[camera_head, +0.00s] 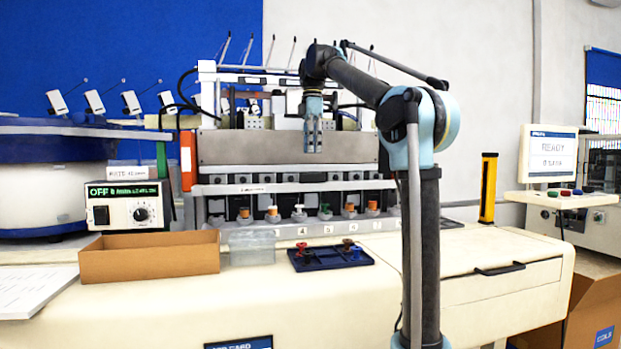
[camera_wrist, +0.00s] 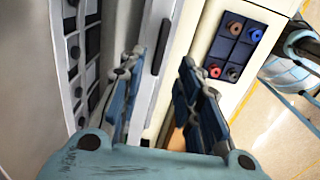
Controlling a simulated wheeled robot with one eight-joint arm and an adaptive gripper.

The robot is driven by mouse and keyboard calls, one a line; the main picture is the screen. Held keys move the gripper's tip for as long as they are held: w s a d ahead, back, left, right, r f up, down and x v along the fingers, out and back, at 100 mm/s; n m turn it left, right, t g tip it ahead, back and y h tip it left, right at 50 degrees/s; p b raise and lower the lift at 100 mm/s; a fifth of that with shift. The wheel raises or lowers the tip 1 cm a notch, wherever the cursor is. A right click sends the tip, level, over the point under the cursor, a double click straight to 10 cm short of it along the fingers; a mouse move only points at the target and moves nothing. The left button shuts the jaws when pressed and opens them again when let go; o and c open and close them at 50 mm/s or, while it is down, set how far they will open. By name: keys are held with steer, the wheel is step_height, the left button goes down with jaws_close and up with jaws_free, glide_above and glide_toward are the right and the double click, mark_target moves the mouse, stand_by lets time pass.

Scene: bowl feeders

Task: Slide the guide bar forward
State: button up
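A long pale bar (camera_head: 285,187), which looks like the guide bar, runs across the front of the machine below a wide grey metal panel (camera_head: 230,147). My gripper (camera_head: 313,148) points down in front of that panel, above the bar. In the wrist view, my gripper (camera_wrist: 160,75) has its two blue fingers well apart with nothing held between them. A dark grey strip (camera_wrist: 161,45) on a pale ledge shows beyond the fingers; I cannot tell whether it belongs to the bar. No contact with the bar is visible.
Small coloured-top parts stand in a row (camera_head: 299,212) under the bar. A dark blue tray (camera_head: 333,264) with coloured pegs, a clear box (camera_head: 252,248) and a cardboard tray (camera_head: 150,257) sit on the front worktop. A yellow post (camera_head: 488,188) stands at right.

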mark_target(311, 185)
step_height(311, 185, down, 10)
steer(key=shift+r, duration=0.1)
stand_by(0.4)
steer(key=shift+c, duration=0.3)
jaws_close()
